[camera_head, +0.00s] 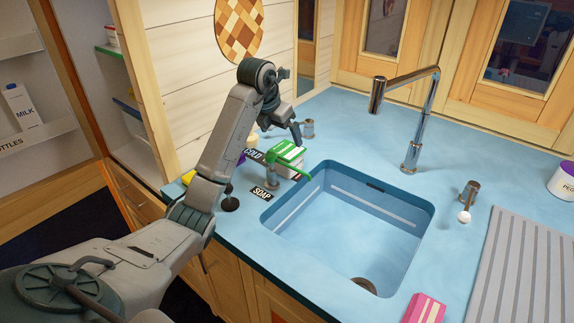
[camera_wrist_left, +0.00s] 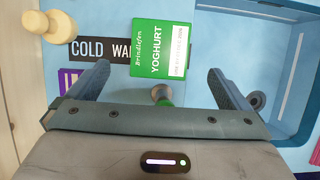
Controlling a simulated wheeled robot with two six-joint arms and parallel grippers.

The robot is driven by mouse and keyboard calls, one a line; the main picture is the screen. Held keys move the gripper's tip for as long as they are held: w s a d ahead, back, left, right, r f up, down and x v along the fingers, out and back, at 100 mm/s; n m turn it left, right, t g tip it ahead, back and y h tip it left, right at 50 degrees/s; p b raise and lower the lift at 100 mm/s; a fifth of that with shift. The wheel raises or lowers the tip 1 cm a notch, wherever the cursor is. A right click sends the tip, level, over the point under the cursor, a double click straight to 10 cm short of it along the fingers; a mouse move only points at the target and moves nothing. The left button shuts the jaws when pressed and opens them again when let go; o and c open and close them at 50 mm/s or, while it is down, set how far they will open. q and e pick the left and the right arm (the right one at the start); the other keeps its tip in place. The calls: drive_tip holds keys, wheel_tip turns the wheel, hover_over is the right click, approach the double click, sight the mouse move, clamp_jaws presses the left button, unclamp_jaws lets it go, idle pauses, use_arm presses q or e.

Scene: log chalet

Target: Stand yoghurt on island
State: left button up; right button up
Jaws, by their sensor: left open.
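The yoghurt (camera_head: 289,153) is a green and white carton on the blue counter (camera_head: 330,120), beside the sink's left corner. In the left wrist view the yoghurt (camera_wrist_left: 163,48) shows its green and white labelled face, at the gap between my fingers. My left gripper (camera_head: 284,128) is open and empty, just above and behind the yoghurt in the head view. Its two fingers also show in the left wrist view (camera_wrist_left: 158,82), one towards each side of the carton and apart from it. The exact height gap is hard to tell. My right gripper is not in view.
The sink (camera_head: 350,225) lies right of the yoghurt. A small green-spouted dispenser (camera_head: 272,177) stands close in front, by the SOAP label (camera_head: 264,194). A tall tap (camera_head: 411,150) rises behind the sink. A pink sponge-like block (camera_head: 424,309) and a grey drainer (camera_head: 525,270) are at right.

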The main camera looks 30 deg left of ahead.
sight(286, 149)
use_arm(q)
drive_tip(key=x, duration=0.3)
drive_tip(key=shift+w+f, duration=0.1)
drive_tip(key=shift+f, duration=0.25)
drive_tip(key=shift+w+f, duration=0.15)
drive_tip(key=shift+f, duration=0.1)
drive_tip(key=p+x, duration=0.1)
drive_tip(key=x, duration=0.2)
drive_tip(key=shift+f+p, duration=0.3)
drive_tip(key=shift+p, duration=0.1)
drive_tip(key=shift+w+f, duration=0.25)
drive_tip(key=shift+f, duration=0.25)
drive_tip(key=c, duration=1.4)
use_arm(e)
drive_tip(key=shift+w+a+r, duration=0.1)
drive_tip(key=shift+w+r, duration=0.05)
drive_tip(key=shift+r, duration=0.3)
